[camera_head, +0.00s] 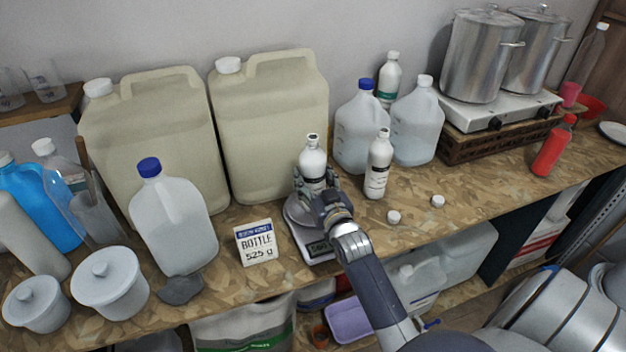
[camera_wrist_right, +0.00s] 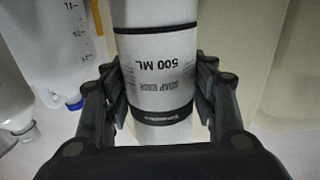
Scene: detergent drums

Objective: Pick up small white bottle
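A small white bottle (camera_head: 312,163) with a black-ringed dark cap stands upright over the kitchen scale (camera_head: 295,215). My right gripper (camera_head: 318,187) is around its lower body, with the fingers closed against both sides. In the right wrist view the bottle (camera_wrist_right: 158,65) shows its "500 ML" label upside down between the two fingers (camera_wrist_right: 160,95). The gripper hides the bottle's base, so I cannot tell whether it touches the scale. A similar white bottle (camera_head: 379,165) stands just to the right. My left gripper is not in view.
Large beige canisters (camera_head: 270,120) stand behind the scale, with clear jugs (camera_head: 362,128) at the back right. A card reading "BOTTLE 525 g" (camera_head: 258,243) stands left of the scale. Two small white caps (camera_head: 394,217) lie on the right.

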